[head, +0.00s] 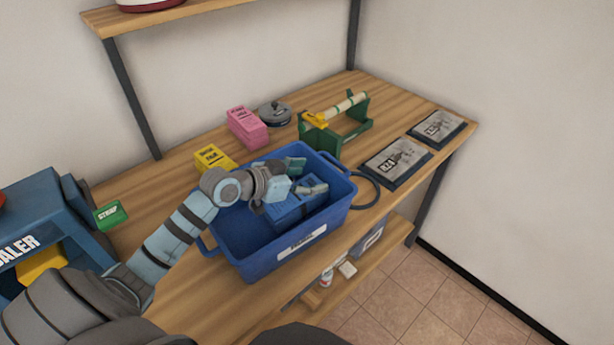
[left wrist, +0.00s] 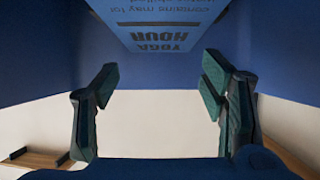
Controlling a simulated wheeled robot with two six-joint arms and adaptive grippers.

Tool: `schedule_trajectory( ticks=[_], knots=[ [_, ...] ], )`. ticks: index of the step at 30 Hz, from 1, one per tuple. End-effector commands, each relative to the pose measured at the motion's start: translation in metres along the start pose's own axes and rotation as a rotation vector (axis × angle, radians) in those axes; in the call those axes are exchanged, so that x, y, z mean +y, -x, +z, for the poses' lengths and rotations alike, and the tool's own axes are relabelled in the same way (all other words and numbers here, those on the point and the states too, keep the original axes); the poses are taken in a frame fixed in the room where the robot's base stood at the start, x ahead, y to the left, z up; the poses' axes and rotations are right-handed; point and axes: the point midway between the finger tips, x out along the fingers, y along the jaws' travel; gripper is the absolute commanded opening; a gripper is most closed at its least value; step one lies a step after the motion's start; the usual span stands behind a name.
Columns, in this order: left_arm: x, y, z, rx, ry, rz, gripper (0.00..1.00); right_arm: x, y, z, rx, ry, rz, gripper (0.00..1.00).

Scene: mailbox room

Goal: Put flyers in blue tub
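The blue tub (head: 262,262) stands on the table with a white label on its front. A blue flyer stack (head: 290,214) is inside the tub toward its right side. It also shows in the left wrist view (left wrist: 160,28), with "YOGA HOUR" printed upside down. My left gripper (head: 308,176) is over the tub, its fingers spread and empty, apart from the blue stack. A yellow flyer stack (head: 212,158) and a pink flyer stack (head: 246,127) stand behind the tub. A green pack (head: 110,215) lies left, by the blue machine. My right gripper is not in view.
A green tape stand (head: 335,125) and a grey round object (head: 275,113) stand behind the tub. Two dark framed plates (head: 395,163) lie at the right, beside a dark ring (head: 367,192). A blue sealer machine (head: 40,235) stands left. A shelf (head: 170,15) hangs above.

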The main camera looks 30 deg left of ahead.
Motion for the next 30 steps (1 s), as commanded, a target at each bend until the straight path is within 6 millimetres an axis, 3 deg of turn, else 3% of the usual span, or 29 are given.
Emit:
schedule_trajectory(
  ticks=[10, 14, 24, 30],
  knots=[
    [0.000, 0.001, -0.001, 0.000, -0.001, 0.000, 0.78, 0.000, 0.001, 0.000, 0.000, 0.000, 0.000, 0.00],
    [0.000, 0.007, -0.015, 0.001, -0.002, 0.000, 0.78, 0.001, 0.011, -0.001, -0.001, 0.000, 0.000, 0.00],
    [0.000, 0.101, -0.020, -0.009, -0.003, 0.002, 0.78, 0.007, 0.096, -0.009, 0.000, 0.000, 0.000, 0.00],
    [0.000, 0.126, -0.015, -0.002, -0.001, 0.001, 0.78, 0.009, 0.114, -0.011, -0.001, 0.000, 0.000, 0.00]
  ],
)
